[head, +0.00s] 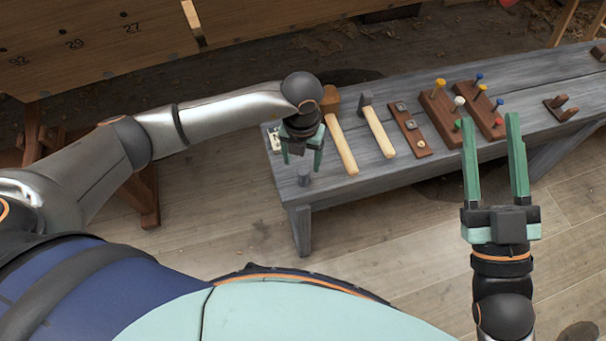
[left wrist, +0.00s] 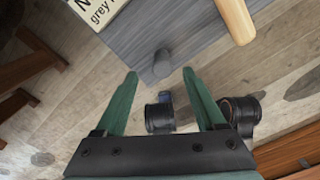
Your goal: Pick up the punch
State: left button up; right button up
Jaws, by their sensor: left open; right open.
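A short grey cylinder (head: 304,180), which I take for the punch, stands upright near the front left corner of the grey bench (head: 345,188). In the left wrist view the cylinder (left wrist: 162,66) shows between the fingertips, close to the bench edge. My left gripper (head: 302,165) is open and points down over that end, with its fingers around the line to the cylinder; contact cannot be told. My right gripper (head: 491,120) is open and empty, at the right in front of the bench.
Two hammers, a mallet (head: 339,135) and one with a dark head (head: 377,125), lie right of the left gripper. A wooden strip (head: 409,130) and racks with coloured pegs (head: 439,105) follow. A printed card (head: 273,139) lies at the left end. A planked hull (head: 90,40) is behind.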

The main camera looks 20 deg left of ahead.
aim_at(303, 170)
pick_arm(q)
jog(key=f, duration=0.2)
jog(key=f+b, duration=0.1)
jog(key=f, duration=0.1)
jog(key=shift+s+d+f, duration=0.1)
jog(key=shift+d+f, duration=0.1)
jog(key=shift+f, duration=0.2)
pick_arm(e)
jog(key=s+r+n+y, duration=0.4)
jog(key=s+r+y, duration=0.1)
jog(key=r+y, duration=0.1)
jog(key=shift+a+r+n+t, duration=0.25)
jog(key=shift+a+n+t, duration=0.05)
jog(key=shift+a+n, duration=0.1)
pick_arm(q)
grip_shut()
jog(key=shift+r, duration=0.1)
pick_arm(e)
jog(key=shift+w, duration=0.1)
